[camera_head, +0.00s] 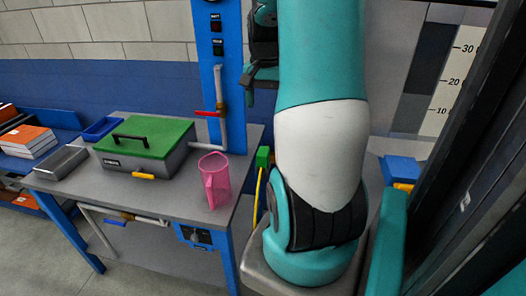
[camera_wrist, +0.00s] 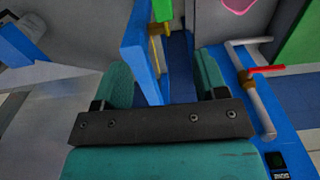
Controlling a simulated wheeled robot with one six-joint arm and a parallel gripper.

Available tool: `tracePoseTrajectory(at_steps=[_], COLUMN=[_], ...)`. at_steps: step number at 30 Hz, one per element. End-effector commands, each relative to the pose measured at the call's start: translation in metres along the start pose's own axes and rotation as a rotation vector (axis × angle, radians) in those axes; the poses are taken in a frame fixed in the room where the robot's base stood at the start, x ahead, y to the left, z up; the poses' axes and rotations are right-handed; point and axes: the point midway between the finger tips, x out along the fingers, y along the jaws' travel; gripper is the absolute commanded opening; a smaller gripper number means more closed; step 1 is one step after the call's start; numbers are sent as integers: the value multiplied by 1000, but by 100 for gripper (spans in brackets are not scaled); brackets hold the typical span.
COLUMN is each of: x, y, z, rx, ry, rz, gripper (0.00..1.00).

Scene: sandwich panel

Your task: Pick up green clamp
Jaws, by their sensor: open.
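A small green block with a yellow strip below it (camera_head: 262,157), which looks like the green clamp, is at the right edge of the grey table. It also shows at the top of the wrist view (camera_wrist: 162,10), cut off by the frame edge. My gripper (camera_wrist: 164,65) has its two teal fingers spread apart, with the clamp beyond the fingertips and not between them. In the head view, part of my gripper shows left of my arm, well above the clamp, and the rest is hidden behind the arm.
The grey table (camera_head: 75,185) holds a green-lidded box (camera_head: 147,140), a pink pitcher (camera_head: 214,180) and a metal tray (camera_head: 62,162). A blue post (camera_head: 207,45) with a red-handled valve (camera_head: 221,108) rises behind it, close to my gripper. Another blue item (camera_head: 402,170) is at right.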

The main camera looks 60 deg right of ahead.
Motion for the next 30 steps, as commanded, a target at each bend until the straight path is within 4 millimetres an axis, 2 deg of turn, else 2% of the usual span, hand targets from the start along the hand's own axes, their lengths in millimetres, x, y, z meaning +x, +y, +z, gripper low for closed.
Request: tracePoseTrajectory(at_steps=[12,15,23,30], x=[88,104,122,151], y=[0,0,-1,-4], z=[2,2,1,1], rx=[1,0,0,0], ry=[-9,-6,-4,-7], rz=[4,3,2,3], gripper=[66,66,66,66])
